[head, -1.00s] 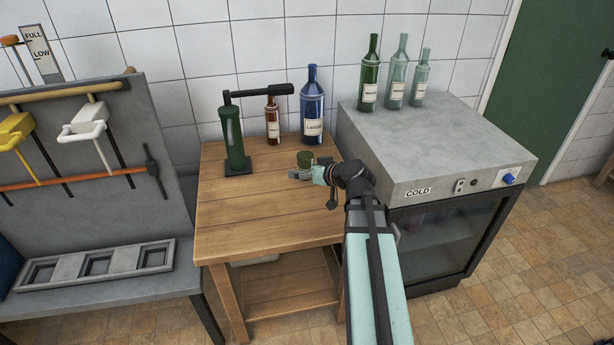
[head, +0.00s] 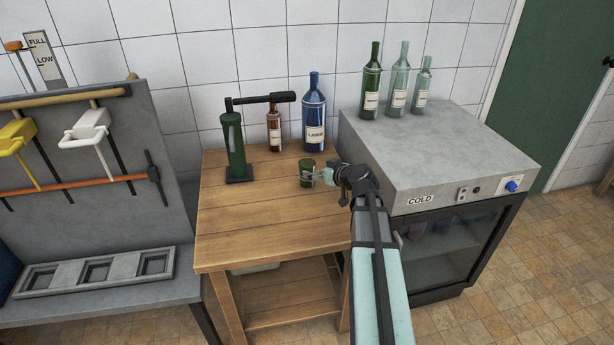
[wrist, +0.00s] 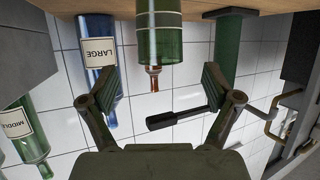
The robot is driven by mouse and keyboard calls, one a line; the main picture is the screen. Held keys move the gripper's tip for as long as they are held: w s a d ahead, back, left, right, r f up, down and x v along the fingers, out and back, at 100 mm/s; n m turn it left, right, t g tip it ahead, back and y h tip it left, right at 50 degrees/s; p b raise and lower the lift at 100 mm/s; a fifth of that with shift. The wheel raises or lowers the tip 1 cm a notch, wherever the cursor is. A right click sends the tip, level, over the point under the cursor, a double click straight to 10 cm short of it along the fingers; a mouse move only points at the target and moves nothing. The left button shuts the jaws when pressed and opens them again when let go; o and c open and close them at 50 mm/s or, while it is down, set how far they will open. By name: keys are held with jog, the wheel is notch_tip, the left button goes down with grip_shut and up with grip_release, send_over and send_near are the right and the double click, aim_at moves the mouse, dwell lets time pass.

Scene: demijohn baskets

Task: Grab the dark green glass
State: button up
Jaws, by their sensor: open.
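The dark green glass (head: 307,172) stands upright on the wooden table, in front of the brown bottle. In the wrist view, which is upside down, the glass (wrist: 159,35) is at top centre, with the brown bottle showing through and past it. My gripper (head: 312,178) is at the glass from the right in the head view. In the wrist view my gripper (wrist: 160,78) is open and empty, one finger to each side of the glass's line. I see no finger touching it; the exact depth is hard to tell.
Three green bottles stand on the grey cooler (head: 440,150) to the right. The table's front (head: 265,240) is clear.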

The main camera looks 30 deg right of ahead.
aim_at(307, 165)
jog(key=shift+x, duration=0.95)
jog(key=shift+w, duration=0.55)
jog(key=p+x, duration=0.1)
jog(key=x, duration=0.3)
jog(key=shift+w+r, duration=0.1)
jog(key=c, duration=1.4)
